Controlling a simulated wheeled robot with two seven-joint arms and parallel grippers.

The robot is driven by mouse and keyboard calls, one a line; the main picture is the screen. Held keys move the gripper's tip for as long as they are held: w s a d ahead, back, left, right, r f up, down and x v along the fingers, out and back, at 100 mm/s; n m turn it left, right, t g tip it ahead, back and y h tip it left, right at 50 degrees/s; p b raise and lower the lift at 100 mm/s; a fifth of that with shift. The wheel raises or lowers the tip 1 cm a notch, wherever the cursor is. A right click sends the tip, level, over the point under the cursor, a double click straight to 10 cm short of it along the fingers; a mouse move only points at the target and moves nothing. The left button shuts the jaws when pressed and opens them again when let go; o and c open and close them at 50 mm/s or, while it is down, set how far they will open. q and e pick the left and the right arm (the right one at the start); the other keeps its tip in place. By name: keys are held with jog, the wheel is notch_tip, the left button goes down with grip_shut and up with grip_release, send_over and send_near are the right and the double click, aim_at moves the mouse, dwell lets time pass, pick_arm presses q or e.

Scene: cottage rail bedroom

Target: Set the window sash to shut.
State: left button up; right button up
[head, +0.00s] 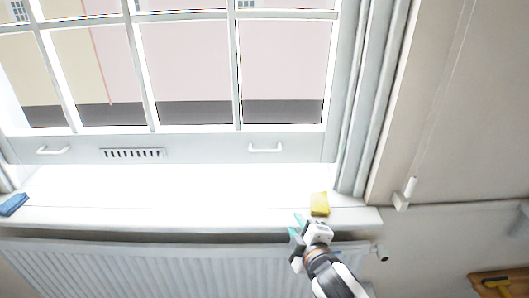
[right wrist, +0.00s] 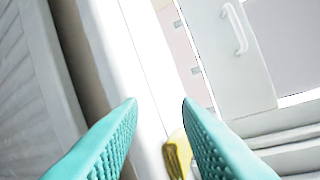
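The window sash (head: 205,147) is white with several panes, two pull handles and a slotted vent in its bottom rail. Its left handle (head: 54,150) and right handle (head: 265,148) are clear of my grippers. In the right wrist view a handle (right wrist: 238,28) shows on the rail at upper right. A pinkish strip beside the rail there looks like a gap above the sill. My right gripper (head: 297,224) has teal fingers, at the sill's front edge, below the right handle. Its fingers (right wrist: 160,103) are apart with nothing held. My left gripper is out of view.
A yellow block (head: 319,204) lies on the white sill (head: 180,215) close to my right gripper; it also shows between the fingers' far ends in the wrist view (right wrist: 178,155). A blue item (head: 13,204) lies at the sill's left. A radiator (head: 150,265) is below.

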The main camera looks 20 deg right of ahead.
aim_at(264, 152)
jog(key=w+a+r+n+t+y, duration=0.2)
jog(key=w+r+n+t+y, duration=0.15)
jog(key=w+r+n, duration=0.5)
jog(key=shift+m+t+h, duration=0.25)
jog(key=shift+m+t, duration=0.2)
jog(key=shift+m, duration=0.2)
jog(key=w+r, duration=0.1)
jog(key=w, duration=0.2)
jog(key=w+r+p, duration=0.1)
jog(key=w, duration=0.2)
jog(key=w+a, duration=0.1)
jog(key=w, duration=0.2)
jog(key=shift+r, duration=0.4)
jog(key=shift+w, duration=0.1)
grip_shut()
